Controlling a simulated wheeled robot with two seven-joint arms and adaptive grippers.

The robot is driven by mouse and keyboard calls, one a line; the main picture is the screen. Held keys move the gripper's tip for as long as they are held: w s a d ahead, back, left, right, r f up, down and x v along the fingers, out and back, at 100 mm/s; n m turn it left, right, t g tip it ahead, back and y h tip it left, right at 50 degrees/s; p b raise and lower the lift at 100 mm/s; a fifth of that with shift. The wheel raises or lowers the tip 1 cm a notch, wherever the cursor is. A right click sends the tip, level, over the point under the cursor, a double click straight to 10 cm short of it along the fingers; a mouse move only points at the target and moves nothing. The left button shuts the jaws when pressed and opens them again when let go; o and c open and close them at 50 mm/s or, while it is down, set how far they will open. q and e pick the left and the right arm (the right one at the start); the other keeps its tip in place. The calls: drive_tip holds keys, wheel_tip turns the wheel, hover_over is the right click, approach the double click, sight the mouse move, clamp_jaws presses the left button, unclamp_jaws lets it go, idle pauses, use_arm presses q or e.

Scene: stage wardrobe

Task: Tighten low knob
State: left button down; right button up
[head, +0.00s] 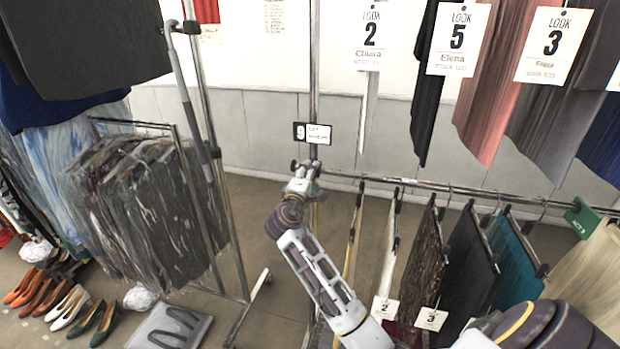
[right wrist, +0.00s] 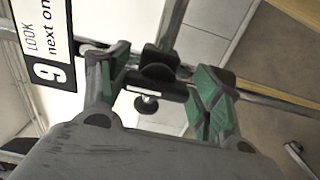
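My right gripper (head: 303,172) reaches up to a clamp joint where the low horizontal rail meets a vertical pole in the head view. In the right wrist view, its two green-padded fingers (right wrist: 160,85) are spread apart on either side of a black clamp (right wrist: 165,70). A small round knob (right wrist: 147,105) on a short stem sticks out of the clamp toward my palm, between the fingers. I see no finger pressing on it. In the head view a dark knob end (head: 295,164) shows beside the joint, mostly hidden by the gripper. My left gripper is out of view.
A number 9 sign (head: 312,133) hangs on the pole just above the clamp. The low rail (head: 420,184) carries several garments right of my arm. Another rack (head: 220,180) with bagged clothes stands left. Shoes (head: 65,305) line the floor at lower left.

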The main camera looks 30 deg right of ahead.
drive_tip(key=shift+o, duration=1)
drive_tip(key=v, duration=1.2)
drive_tip(key=shift+r+m, duration=0.1)
drive_tip(key=shift+m, duration=0.2)
